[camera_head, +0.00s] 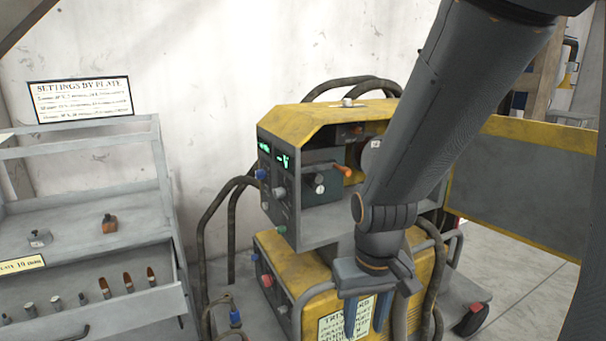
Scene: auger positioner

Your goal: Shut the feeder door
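The feeder door (517,187) is a dark grey panel with a worn yellow top edge. It stands swung open to the right of the yellow and grey feeder (318,124). The feeder's side is open, and a grey drive unit with an orange lever (343,171) shows inside. My arm crosses in front of the feeder and hides part of its opening and the door's hinge side. My gripper (366,322) points down in front of the lower yellow unit, left of and below the door. Its two blue fingers are apart with nothing seen between them.
The yellow power source (284,252) stands under the feeder, with thick hoses (213,222) around it. A grey cart with an open drawer (95,303) of small parts stands at left. A caster wheel (471,320) sits at lower right. Floor (520,288) below the door looks clear.

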